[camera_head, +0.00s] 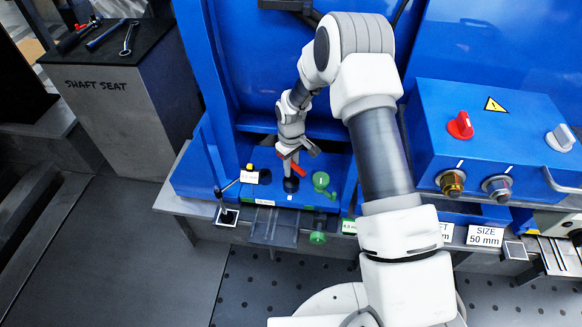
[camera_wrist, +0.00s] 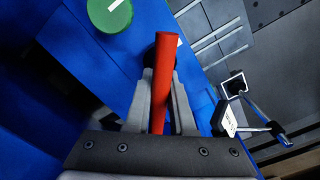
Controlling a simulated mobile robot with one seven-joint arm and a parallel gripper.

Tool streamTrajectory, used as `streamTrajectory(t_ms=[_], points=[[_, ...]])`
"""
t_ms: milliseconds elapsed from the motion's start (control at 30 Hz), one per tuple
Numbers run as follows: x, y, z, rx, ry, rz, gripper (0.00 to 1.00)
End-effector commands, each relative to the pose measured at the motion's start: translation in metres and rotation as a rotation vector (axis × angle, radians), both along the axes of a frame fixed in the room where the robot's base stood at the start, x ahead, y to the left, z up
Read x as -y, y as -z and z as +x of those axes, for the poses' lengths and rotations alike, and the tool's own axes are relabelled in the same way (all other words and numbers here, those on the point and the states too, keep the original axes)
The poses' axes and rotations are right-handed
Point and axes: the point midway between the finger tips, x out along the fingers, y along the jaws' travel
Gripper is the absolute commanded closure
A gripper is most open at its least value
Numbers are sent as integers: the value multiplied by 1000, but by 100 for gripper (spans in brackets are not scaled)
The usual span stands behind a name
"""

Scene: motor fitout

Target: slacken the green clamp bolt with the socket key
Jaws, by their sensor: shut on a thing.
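My gripper (camera_head: 289,155) is above the blue fixture bed and is shut on a red bar, the handle of the socket key (camera_head: 297,168). In the wrist view the red handle (camera_wrist: 166,80) lies between the two grey fingers of my gripper (camera_wrist: 162,90). A dark round piece (camera_head: 291,185) shows just below the key; I cannot tell whether it is the socket or a separate part. The green clamp bolt (camera_head: 321,180) stands to the right of the key, apart from it. A green round head with a white line (camera_wrist: 109,14) shows top left in the wrist view.
Another green knob (camera_head: 317,238) is at the fixture's front edge. A small black lever on a post (camera_head: 226,205) stands at the left. A blue control box (camera_head: 490,145) is at the right. A pedestal marked SHAFT SEAT (camera_head: 95,87) carries several tools.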

Motion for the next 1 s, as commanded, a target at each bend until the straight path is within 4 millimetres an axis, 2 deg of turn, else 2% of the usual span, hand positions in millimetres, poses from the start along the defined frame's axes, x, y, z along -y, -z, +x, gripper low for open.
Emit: streamTrajectory(t_ms=[1000], points=[[0,-62,1,2,1,1,100]])
